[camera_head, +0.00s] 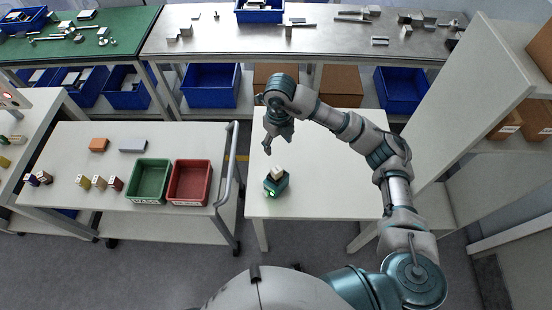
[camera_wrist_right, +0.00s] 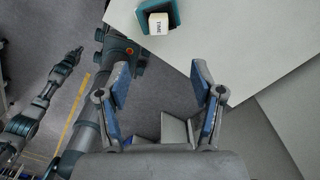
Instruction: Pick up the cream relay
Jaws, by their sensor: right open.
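In the right wrist view the relay (camera_wrist_right: 158,23) shows the label "TIME" and sits in the bowl (camera_wrist_right: 173,12) at the top edge. My right gripper (camera_head: 276,146) is above the table, beyond the bowl in the head view. In its wrist view the right gripper (camera_wrist_right: 161,72) is open, with nothing between its fingers, and apart from the relay. An arm, likely my left (camera_wrist_right: 72,55), shows at the left there; its fingers are too small to read.
A cart to the left holds a green bin (camera_head: 149,180), a red bin (camera_head: 190,182) and small coloured blocks. Its grey handle (camera_head: 228,165) stands close to the table's left edge. A white shelf (camera_head: 440,125) stands at the right. The table beside the bowl is clear.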

